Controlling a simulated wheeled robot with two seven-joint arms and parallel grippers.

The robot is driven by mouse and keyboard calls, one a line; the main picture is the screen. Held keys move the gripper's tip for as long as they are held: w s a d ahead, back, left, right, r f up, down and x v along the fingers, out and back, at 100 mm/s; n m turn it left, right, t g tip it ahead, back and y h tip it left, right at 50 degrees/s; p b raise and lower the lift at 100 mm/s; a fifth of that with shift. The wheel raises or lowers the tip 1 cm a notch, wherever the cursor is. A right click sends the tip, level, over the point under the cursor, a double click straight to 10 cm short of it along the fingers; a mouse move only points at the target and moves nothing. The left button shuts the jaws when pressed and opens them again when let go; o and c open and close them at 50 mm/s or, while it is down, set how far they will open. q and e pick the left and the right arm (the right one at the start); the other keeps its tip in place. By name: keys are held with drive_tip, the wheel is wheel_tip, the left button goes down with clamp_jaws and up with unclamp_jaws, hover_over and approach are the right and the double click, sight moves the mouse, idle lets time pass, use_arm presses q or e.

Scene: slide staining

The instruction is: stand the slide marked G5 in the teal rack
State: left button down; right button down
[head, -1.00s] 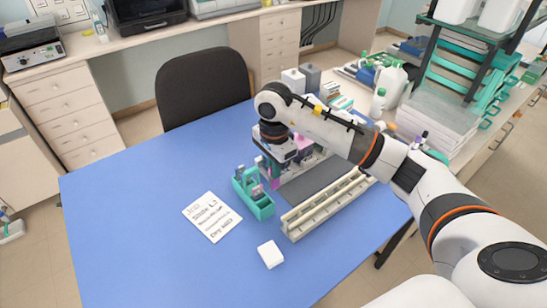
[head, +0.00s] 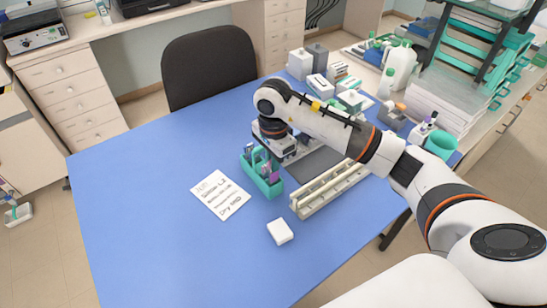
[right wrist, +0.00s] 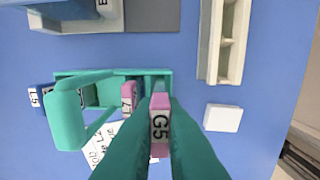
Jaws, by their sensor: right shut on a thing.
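The slide marked G5 (right wrist: 160,125) has a pink label and is held between the teal fingers of my right gripper (right wrist: 161,100). In the head view my right gripper (head: 268,163) is over the teal rack (head: 269,192). In the right wrist view G5 lies over the right end of the rack (right wrist: 95,73), beside another pink-labelled slide (right wrist: 128,97). I cannot tell whether its lower edge is in a slot or above it. A blue-labelled slide marked L5 (right wrist: 37,97) is at the rack's left side. My left gripper is out of view.
A white note card (head: 221,195) lies left of the rack, and a white block (head: 280,231) lies in front. A cream railed holder (head: 325,193) and a grey mat (head: 315,163) are to the right. The blue table's left and front are clear.

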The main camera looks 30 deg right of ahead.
sight(274, 182)
wheel_tip(274, 182, down, 2)
drive_tip(key=shift+f+b, duration=0.1)
drive_tip(key=shift+b, duration=0.45)
drive_tip(key=shift+f+b, duration=0.9)
drive_tip(key=shift+f, duration=0.05)
drive_tip(key=shift+f+b, duration=0.25)
drive_tip(key=shift+b, duration=0.1)
drive_tip(key=c, duration=1.5)
unclamp_jaws()
drive_tip(key=shift+o, duration=0.2)
drive_tip(key=shift+r, duration=0.1)
wheel_tip(274, 182, up, 12)
drive_tip(key=shift+f+b, duration=0.1)
drive_tip(key=shift+b, duration=0.6)
